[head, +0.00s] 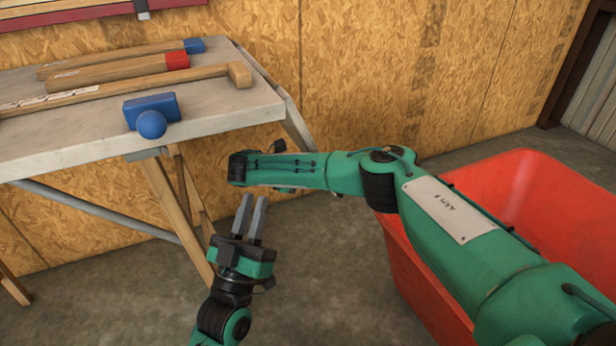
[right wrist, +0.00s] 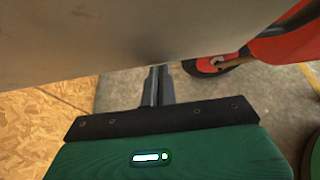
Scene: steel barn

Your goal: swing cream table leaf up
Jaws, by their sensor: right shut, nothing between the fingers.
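The cream-grey table (head: 60,135) stands at the left in the head view, its top level. I cannot make out a separate leaf there. My right arm reaches in from the right and ends beside the table's near right corner; its fingers are hidden in that view. In the right wrist view my right gripper (right wrist: 158,86) is shut and empty. A broad pale grey-beige panel (right wrist: 110,35) fills the top of that view, close to the fingertips; contact cannot be told. My left gripper (head: 253,215) points up below the table's right end, its fingers apart and empty.
A red bin (head: 535,190) stands at the right.

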